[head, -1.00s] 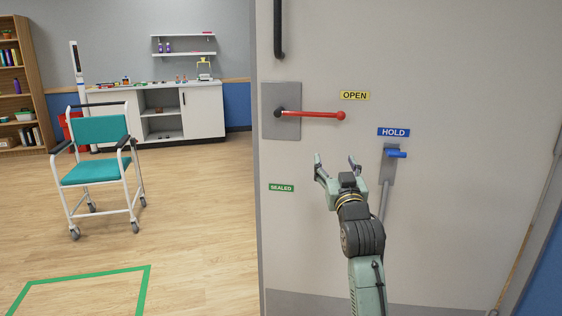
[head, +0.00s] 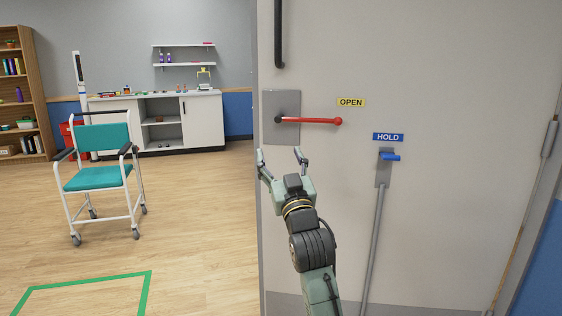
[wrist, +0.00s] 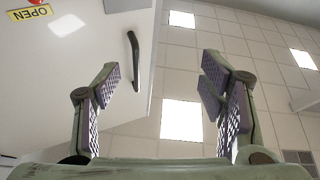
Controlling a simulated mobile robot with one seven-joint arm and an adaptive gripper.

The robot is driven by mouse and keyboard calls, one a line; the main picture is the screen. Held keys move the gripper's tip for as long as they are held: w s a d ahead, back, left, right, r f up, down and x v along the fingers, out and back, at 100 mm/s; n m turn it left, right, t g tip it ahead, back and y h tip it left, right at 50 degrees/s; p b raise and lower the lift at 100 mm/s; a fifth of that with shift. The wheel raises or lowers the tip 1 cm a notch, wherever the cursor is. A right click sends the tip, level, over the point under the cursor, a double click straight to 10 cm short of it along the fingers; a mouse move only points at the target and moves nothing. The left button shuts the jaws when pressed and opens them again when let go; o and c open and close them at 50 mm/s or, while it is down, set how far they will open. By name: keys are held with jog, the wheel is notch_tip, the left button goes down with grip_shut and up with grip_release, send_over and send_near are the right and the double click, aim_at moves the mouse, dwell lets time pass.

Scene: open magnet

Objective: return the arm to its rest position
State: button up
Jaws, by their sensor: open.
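My gripper (head: 282,158) is open and empty in the head view. It is raised in front of the grey door's left part, below the red lever in the picture. My arm reaches up from the bottom edge and leans left. In the wrist view the two fingers of my gripper (wrist: 158,100) stand wide apart with nothing between them. That view points up at the ceiling, with the door's black handle (wrist: 133,62) beyond the left finger.
The door (head: 440,220) carries a red lever (head: 315,120) and a blue hold handle (head: 390,156) on a grey rod. A teal wheeled chair (head: 100,176) stands left. A green floor outline (head: 90,279) lies front left. The floor between chair and door is clear.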

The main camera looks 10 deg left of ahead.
jog(key=shift+s+a+r, duration=0.1)
jog(key=shift+s+a, duration=0.05)
jog(key=shift+a, duration=0.05)
